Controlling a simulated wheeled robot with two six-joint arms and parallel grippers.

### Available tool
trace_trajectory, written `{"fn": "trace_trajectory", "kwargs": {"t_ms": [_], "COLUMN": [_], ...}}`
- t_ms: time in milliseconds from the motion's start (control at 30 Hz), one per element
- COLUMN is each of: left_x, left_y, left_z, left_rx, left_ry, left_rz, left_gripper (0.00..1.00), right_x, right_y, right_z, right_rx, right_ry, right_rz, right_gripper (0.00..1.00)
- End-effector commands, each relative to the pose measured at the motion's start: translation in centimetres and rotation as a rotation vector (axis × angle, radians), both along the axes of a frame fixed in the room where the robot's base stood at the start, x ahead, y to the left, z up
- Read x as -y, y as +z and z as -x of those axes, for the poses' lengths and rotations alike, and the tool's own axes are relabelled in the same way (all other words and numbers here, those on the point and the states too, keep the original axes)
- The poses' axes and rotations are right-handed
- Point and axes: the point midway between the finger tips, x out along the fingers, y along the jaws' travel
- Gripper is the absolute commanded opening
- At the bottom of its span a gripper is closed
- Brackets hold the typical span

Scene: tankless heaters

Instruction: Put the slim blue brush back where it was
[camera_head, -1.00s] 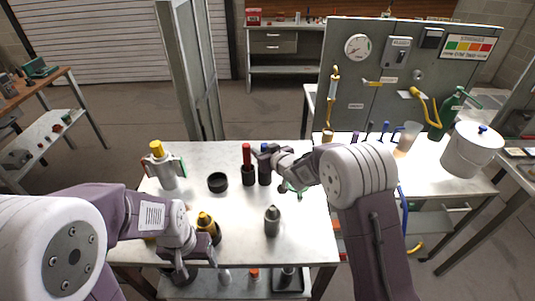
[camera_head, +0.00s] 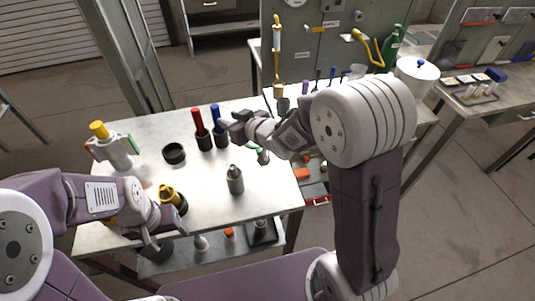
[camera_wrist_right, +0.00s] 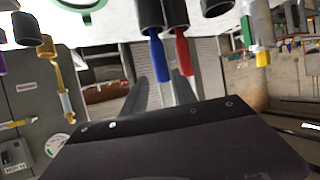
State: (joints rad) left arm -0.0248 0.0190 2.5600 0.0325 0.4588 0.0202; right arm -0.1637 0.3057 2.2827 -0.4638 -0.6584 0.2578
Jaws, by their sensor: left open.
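A slim blue-handled brush (camera_head: 215,112) stands upright in a black cup (camera_head: 221,136) on the near steel table. A red-handled brush (camera_head: 198,120) stands in a black cup just left of it. My right gripper (camera_head: 236,128) is just right of the blue handle at about its height. In the right wrist view, which is upside down, the blue handle (camera_wrist_right: 160,58) shows beside the red one, beyond my parted right fingers (camera_wrist_right: 165,93); contact cannot be told. My left gripper (camera_head: 158,240) is open and low at the table's front edge, near a yellow-topped dark bottle (camera_head: 171,197).
A black ring-shaped dish (camera_head: 174,153), a grey bottle (camera_head: 235,180) and a yellow-capped bottle (camera_head: 110,145) stand on the table. A grey panel (camera_head: 325,40) rises behind. A white lidded bucket (camera_head: 416,75) stands to the right.

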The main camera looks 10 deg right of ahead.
Motion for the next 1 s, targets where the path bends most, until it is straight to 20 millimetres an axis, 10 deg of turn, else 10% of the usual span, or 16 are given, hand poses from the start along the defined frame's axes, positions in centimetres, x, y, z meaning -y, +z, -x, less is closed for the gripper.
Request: {"fn": "trace_trajectory", "kwargs": {"t_ms": [167,300,500,1000], "left_x": [0.0,0.0,0.0,0.0], "left_y": [0.0,0.0,0.0,3.1], "left_z": [0.0,0.0,0.0,0.0], "left_rx": [0.0,0.0,0.0,0.001], "left_ry": [0.0,0.0,0.0,0.0], "left_rz": [0.0,0.0,0.0,0.0], "left_gripper": [0.69,0.69,0.69,0.69], "right_x": [7.2,12.9,13.7,13.7], "right_y": [-5.3,-10.5,-12.3,-9.3], "right_z": [4.4,14.8,24.4,24.9], "right_rx": [-0.285,-0.704,-1.039,-1.06], "right_ry": [-0.207,-0.378,-0.43,-0.429], "right_rz": [0.132,0.217,0.219,0.221], "right_gripper": [0.34,0.34,0.34,0.34]}}
